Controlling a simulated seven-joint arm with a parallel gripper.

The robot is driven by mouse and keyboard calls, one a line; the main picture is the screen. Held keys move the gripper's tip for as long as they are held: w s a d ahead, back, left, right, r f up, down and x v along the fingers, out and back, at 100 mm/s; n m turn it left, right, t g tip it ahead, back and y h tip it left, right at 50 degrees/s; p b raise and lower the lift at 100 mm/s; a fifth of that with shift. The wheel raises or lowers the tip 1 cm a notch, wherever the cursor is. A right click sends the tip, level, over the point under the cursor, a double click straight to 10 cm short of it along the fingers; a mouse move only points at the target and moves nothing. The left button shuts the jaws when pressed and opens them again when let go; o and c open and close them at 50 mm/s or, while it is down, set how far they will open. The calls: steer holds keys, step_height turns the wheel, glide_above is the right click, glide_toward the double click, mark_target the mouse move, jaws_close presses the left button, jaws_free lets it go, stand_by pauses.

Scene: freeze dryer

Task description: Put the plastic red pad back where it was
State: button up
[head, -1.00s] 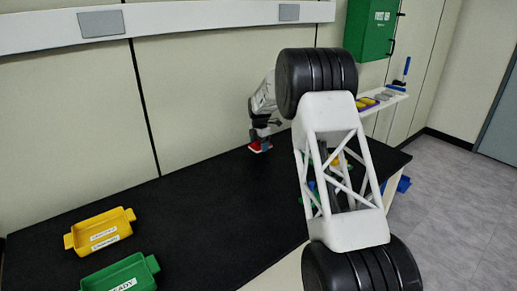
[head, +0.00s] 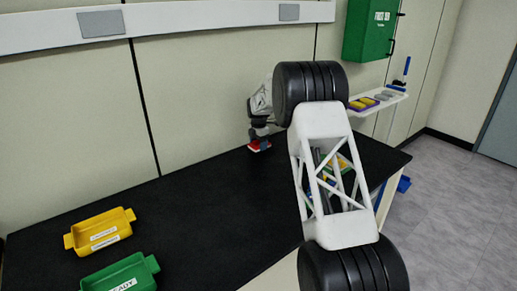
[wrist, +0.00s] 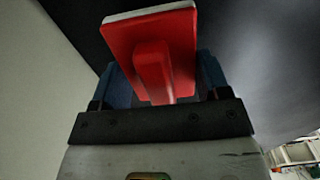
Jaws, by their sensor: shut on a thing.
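The red plastic pad (wrist: 150,40) has a flat red plate with a raised red grip and a pale layer along its far edge. My gripper (wrist: 160,85) is shut on the grip, with dark blue fingers on both sides of it. In the head view the red pad (head: 259,145) shows small under my gripper (head: 259,133), low over the far part of the black table near the wall. I cannot tell whether the pad touches the table. My own arm hides part of the table's right side.
A yellow tray (head: 100,241) and a green tray (head: 118,285) stand at the table's left. A wall shelf (head: 378,101) at the back right holds several small items and a blue-handled tool (head: 402,76). The middle of the black table (head: 190,205) is clear.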

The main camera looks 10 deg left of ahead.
steer(key=shift+f, duration=1.2)
steer(key=o, duration=0.9)
steer(key=shift+f, duration=0.15)
step_height(320, 180, up, 12)
steer(key=shift+r, duration=0.2)
